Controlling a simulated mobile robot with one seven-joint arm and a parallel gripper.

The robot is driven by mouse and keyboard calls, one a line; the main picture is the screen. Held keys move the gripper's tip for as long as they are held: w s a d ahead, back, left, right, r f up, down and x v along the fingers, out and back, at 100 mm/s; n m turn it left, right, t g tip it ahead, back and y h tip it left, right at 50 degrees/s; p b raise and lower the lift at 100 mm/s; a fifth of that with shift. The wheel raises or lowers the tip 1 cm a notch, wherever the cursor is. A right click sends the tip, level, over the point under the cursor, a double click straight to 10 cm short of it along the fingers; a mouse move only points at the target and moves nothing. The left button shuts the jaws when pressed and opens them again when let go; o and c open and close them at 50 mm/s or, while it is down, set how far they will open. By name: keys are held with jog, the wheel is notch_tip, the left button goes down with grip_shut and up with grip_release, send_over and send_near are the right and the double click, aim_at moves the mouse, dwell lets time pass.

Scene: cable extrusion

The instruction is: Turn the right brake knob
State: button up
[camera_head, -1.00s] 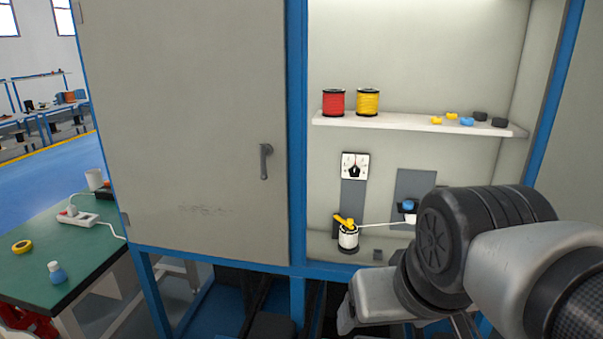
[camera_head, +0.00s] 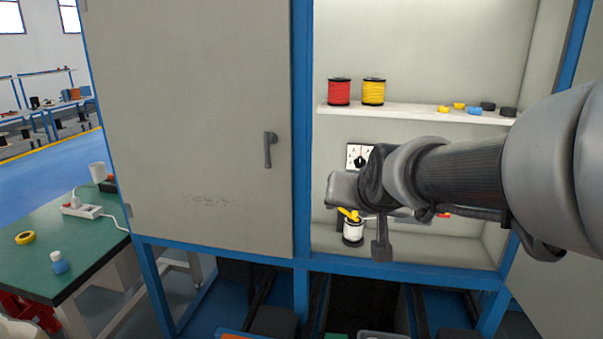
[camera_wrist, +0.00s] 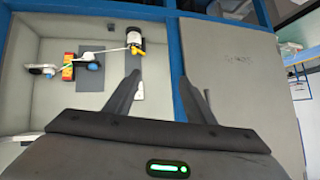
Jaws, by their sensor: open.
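A white cylinder with a yellow knob-like top (camera_head: 349,214) stands at the cabinet's lower left. It also shows in the wrist view (camera_wrist: 134,38), where the scene appears upside down. A blue-topped part (camera_wrist: 83,58) is on the other side, joined to it by a pale line; my arm hides it in the head view. I cannot tell for sure which is the right brake knob. A black dial on a white plate (camera_head: 361,156) is above the yellow-topped cylinder. My gripper (camera_wrist: 160,77) is open and empty, in front of the cabinet, apart from these parts.
A shelf (camera_head: 420,112) holds red (camera_head: 340,91) and yellow (camera_head: 373,91) spools and several small caps. A closed grey door with a handle (camera_head: 270,149) and a blue post (camera_head: 303,130) flank the opening on the left. A green table (camera_head: 75,235) is farther left.

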jog(key=w+d+f+m+t+h+b, duration=0.1)
jog(key=w+d+f+m+t, duration=0.1)
jog(key=w, duration=0.7)
jog(key=w+d+f+m+t+h+b, duration=0.1)
jog(key=w+f+t+b, duration=0.15)
jog(key=w, duration=0.55)
jog(key=m+t+h, duration=0.2)
jog(key=m+h, duration=0.1)
jog(key=m, duration=0.1)
send_near(360, 164)
jog(key=x, duration=0.8)
jog(key=shift+w, duration=0.1)
jog(key=shift+c, duration=0.3)
jog(key=c, duration=0.9)
jog(key=shift+f, duration=0.1)
jog(key=shift+b, duration=0.4)
